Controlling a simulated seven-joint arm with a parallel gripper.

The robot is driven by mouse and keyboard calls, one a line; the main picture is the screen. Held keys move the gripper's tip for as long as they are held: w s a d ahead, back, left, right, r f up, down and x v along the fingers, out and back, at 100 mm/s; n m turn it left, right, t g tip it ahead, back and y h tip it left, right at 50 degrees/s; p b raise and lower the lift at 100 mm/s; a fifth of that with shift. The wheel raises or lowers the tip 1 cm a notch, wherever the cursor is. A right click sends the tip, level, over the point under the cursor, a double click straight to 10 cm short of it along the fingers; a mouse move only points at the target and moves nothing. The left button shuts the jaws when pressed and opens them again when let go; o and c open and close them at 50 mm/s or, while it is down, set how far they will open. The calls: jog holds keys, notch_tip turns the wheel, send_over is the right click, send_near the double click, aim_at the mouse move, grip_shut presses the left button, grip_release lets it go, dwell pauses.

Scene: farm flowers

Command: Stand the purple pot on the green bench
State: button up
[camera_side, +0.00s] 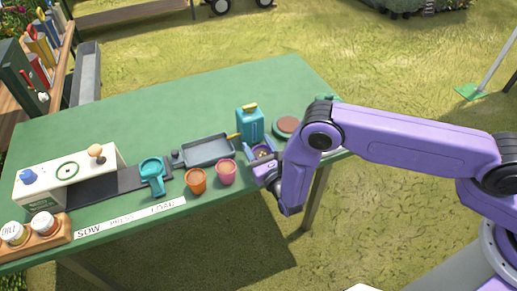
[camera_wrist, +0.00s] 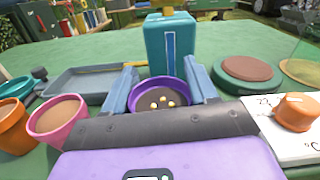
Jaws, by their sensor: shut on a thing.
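The purple pot (camera_wrist: 147,105) is in the wrist view, between the two blue-grey fingers of my gripper (camera_wrist: 160,88). It holds dark soil with several pale yellow bits on top. The fingers press on its left and right sides, and the pot looks upright. In the side view the purple pot (camera_side: 263,151) shows small, partly hidden by my gripper (camera_side: 261,158), near the front edge of the green bench (camera_side: 95,125). I cannot tell whether its base touches the bench, as its lower part is hidden.
An orange pot (camera_side: 196,181) and a pink pot (camera_side: 226,172) stand left of it. A grey tray (camera_side: 208,150) and a teal canister (camera_side: 249,123) are behind. A round brown-topped disc (camera_side: 288,125) is to the right. The bench's back middle is clear.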

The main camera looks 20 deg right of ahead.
jog(key=shift+f, duration=0.5)
jog(key=shift+f, duration=0.1)
jog(key=o, duration=1.1)
jog(key=shift+s, duration=0.1)
jog(key=s, duration=1.2)
jog(key=shift+w, duration=0.1)
